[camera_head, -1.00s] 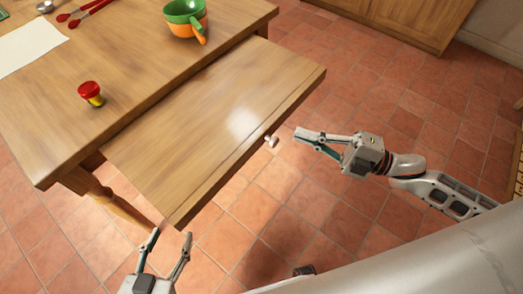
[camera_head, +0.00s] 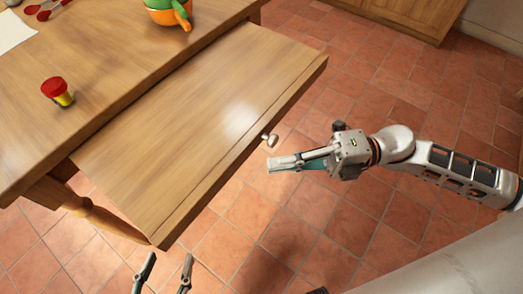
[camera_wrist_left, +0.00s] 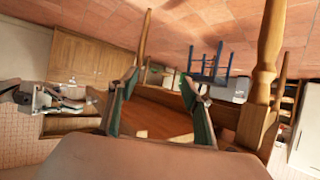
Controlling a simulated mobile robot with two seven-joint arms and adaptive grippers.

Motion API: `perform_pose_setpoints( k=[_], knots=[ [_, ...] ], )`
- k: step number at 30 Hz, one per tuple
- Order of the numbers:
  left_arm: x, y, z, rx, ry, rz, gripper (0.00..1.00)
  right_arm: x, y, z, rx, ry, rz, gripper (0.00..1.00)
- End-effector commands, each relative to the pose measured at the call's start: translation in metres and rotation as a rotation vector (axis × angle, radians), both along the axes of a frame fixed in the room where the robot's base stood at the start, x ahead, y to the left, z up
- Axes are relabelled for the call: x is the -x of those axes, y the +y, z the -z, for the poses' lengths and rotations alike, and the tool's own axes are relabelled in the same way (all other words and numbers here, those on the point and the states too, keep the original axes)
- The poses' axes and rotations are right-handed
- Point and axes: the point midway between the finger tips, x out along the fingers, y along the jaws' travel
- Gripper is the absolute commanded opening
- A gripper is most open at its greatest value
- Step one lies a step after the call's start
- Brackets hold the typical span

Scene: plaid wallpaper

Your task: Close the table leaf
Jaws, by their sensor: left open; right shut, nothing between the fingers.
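The table leaf (camera_head: 190,130) is a wooden panel pulled out from under the wooden table top (camera_head: 110,60). A small metal knob (camera_head: 269,139) sits on its front edge. My right gripper (camera_head: 270,163) is shut and empty, just in front of and below the knob in the picture, apart from it. My left gripper (camera_head: 165,266) is open and empty, near the leaf's front left corner at the bottom of the head view. Its two fingers also show in the left wrist view (camera_wrist_left: 165,100), with the underside of the table beyond.
On the table top stand a red-lidded jar (camera_head: 57,91), green and orange cups (camera_head: 168,10) and red utensils (camera_head: 48,10). A turned table leg (camera_head: 95,212) stands left of the leaf. The tiled floor (camera_head: 330,230) around is clear.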

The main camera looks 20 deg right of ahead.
Motion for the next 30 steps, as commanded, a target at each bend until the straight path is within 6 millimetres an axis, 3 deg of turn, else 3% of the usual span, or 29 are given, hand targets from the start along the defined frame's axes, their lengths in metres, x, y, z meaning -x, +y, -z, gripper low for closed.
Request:
perform_pose_setpoints(
  k=[1,12,30],
  knots=[
    [0.0,0.0,0.001,0.002,0.002,0.0,0.49,-0.003,0.009,-0.001,-0.003,-0.004,-0.001,0.0],
    [0.0,-0.003,0.0,0.018,0.001,-0.003,0.49,-0.031,0.027,0.0,-0.001,0.001,0.001,0.0],
    [-0.003,-0.005,-0.007,0.026,-0.013,-0.004,0.49,-0.038,0.031,-0.001,0.0,-0.002,0.001,0.0]
  ],
)
